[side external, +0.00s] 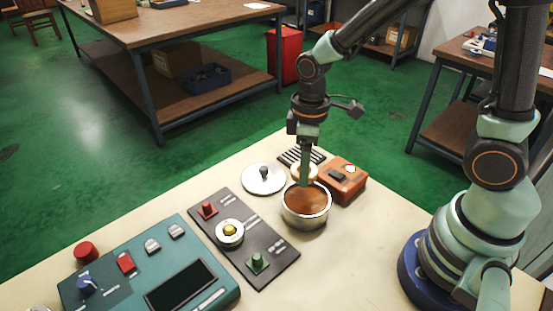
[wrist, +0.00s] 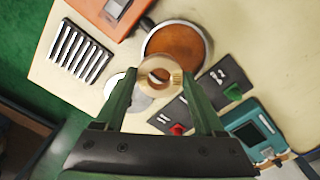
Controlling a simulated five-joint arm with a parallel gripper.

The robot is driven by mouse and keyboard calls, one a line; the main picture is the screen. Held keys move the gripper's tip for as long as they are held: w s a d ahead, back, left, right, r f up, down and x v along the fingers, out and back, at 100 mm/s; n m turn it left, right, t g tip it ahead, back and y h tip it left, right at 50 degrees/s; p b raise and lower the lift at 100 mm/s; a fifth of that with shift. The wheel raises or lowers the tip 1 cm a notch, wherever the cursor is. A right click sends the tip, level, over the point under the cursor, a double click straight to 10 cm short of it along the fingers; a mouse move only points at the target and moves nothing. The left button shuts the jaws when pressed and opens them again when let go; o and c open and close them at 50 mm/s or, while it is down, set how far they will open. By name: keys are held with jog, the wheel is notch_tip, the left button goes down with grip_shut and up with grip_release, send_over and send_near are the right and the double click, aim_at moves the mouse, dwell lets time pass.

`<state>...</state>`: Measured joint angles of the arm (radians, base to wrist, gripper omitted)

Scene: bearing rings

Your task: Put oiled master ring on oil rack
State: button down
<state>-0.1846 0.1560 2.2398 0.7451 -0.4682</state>
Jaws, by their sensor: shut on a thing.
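My gripper (side external: 305,184) points down over the near table and is shut on a pale tan ring (wrist: 148,85). In the wrist view the ring sits between the two green fingertips (wrist: 160,80). In the side view it shows partly behind the fingers, at the far rim of a metal pot (side external: 306,222) of brown oil. I cannot tell its exact height over the pot. The oil rack (side external: 290,152), dark with pale slats, lies flat behind the pot; in the wrist view it is at upper left (wrist: 68,50), with no ring on it.
An orange-red box (side external: 347,183) stands right of the pot. A white disc with a dark knob (side external: 264,186) lies left of the rack. A dark panel (side external: 263,262) with red and green knobs and a teal console (side external: 130,297) are at front left.

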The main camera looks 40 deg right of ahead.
jog(key=w+d, duration=0.3)
jog(key=d, duration=0.1)
jog(key=w+d, duration=0.4)
jog(key=w+d+f, duration=0.1)
jog(key=w+d, duration=0.3)
jog(key=shift+f, duration=1.85)
jog(key=shift+f, duration=1.45)
grip_release()
